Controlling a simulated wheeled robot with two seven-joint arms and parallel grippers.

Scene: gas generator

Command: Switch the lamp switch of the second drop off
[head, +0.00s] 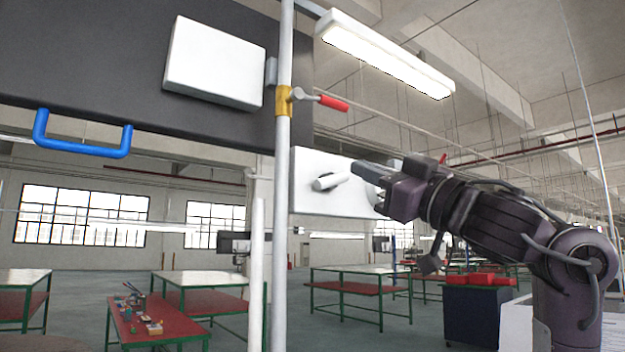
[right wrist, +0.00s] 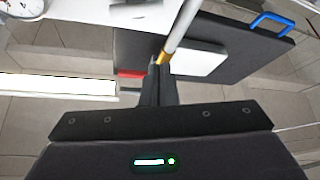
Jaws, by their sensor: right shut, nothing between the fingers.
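A white box (head: 309,204) with a light grey lever or knob (head: 330,181) on its face is behind and right of a vertical pipe in the head view. It looks like a switch box; I see no label saying which drop it serves. My right gripper (head: 362,170) is shut and empty, its tips in front of this box, just right of the lever. I cannot tell whether they touch it. In the right wrist view the shut fingers (right wrist: 156,68) point toward the pipe. A lamp (head: 385,55) above is lit. My left gripper is not in view.
The grey pipe (head: 282,200) has a yellow collar (head: 283,102) and a red-handled valve (head: 333,102). A dark panel (head: 90,50) carries a white plate (head: 215,62) and a blue handle (head: 82,149). A round gauge (right wrist: 22,8) shows in the right wrist view. Tables stand far behind.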

